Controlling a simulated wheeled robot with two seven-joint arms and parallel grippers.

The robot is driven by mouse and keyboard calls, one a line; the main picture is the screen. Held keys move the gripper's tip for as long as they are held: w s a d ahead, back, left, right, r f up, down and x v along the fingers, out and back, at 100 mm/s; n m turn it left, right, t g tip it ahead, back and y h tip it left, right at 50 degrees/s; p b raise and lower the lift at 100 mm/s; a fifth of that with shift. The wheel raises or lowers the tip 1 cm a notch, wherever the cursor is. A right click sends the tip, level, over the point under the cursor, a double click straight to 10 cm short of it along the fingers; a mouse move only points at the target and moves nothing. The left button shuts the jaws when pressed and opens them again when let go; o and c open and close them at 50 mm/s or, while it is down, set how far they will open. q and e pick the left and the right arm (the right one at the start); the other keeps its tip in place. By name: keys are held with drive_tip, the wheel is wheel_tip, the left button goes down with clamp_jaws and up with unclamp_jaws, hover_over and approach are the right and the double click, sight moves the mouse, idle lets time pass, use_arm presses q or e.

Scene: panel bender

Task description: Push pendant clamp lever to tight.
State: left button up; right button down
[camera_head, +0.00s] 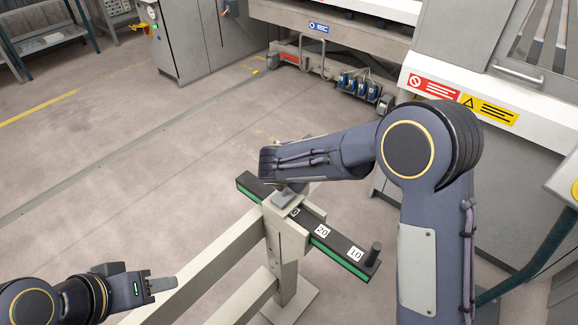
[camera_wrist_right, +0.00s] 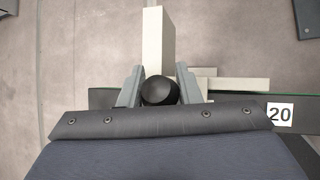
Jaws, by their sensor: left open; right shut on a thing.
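My right gripper (camera_wrist_right: 160,92) is shut on a black round knob (camera_wrist_right: 160,91), with one grey finger on each side of it. I see only the knob's top; I cannot tell if it belongs to the pendant clamp lever. The knob sits over a dark bar with a green edge (camera_head: 344,262). In the head view my right arm hides the knob, and part of the gripper (camera_head: 287,196) shows above the bar. My left gripper (camera_head: 160,285) is open and empty at the lower left, apart from the bar. I cannot make out a pendant.
The bar bears the labels 20 and 10 and has a black upright peg (camera_head: 375,254) at its near end. A beige frame (camera_head: 240,238) supports it. A grey machine with warning signs (camera_head: 460,97) stands at the right.

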drive_tip(key=shift+w+d+f+g+y+p, duration=0.15)
drive_tip(key=shift+g+y+p, duration=0.15)
drive_tip(key=shift+p, duration=0.3)
drive_tip(key=c, duration=1.1)
unclamp_jaws()
drive_tip(key=shift+o, duration=0.2)
drive_tip(key=v, duration=0.7)
drive_tip(key=shift+s+r, duration=0.2)
drive_tip(key=shift+r, duration=0.1)
